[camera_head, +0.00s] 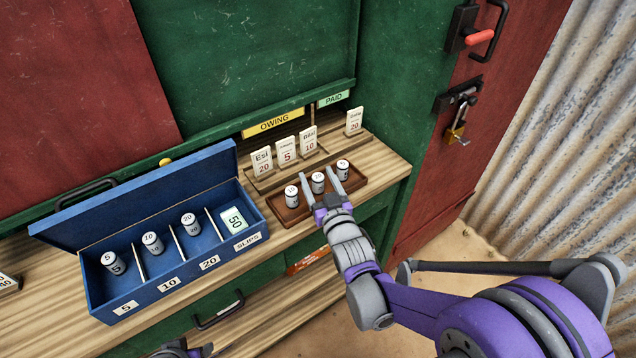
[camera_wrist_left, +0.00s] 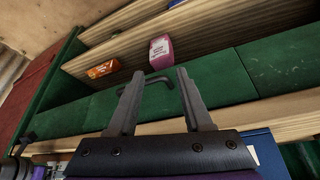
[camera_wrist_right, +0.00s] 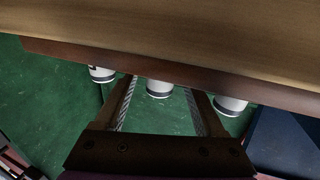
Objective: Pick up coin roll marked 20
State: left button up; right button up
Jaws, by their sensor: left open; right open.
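A brown tray (camera_head: 280,210) on the counter holds three upright white coin rolls: a left one (camera_head: 292,196), a middle one (camera_head: 318,182) and a right one (camera_head: 342,169). Their marks are too small to read surely. My right gripper (camera_head: 318,190) is open, with its fingers either side of the middle roll. In the right wrist view the middle roll (camera_wrist_right: 159,88) lies between the open fingertips, not gripped. A coin roll marked 20 (camera_head: 190,224) also sits in the blue box's 20 compartment. My left gripper (camera_wrist_left: 158,88) is open and empty, low in front of the counter.
The open blue box (camera_head: 140,303) stands left of the tray, with rolls marked 5 (camera_head: 113,263) and 10 (camera_head: 152,243) and a 50 slip (camera_head: 234,220). Several name cards (camera_head: 286,150) stand in racks behind the tray. Drawer handles (camera_head: 217,310) project below the counter.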

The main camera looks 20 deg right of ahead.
grip_shut()
dwell(0.3)
jog(key=shift+r, duration=0.1)
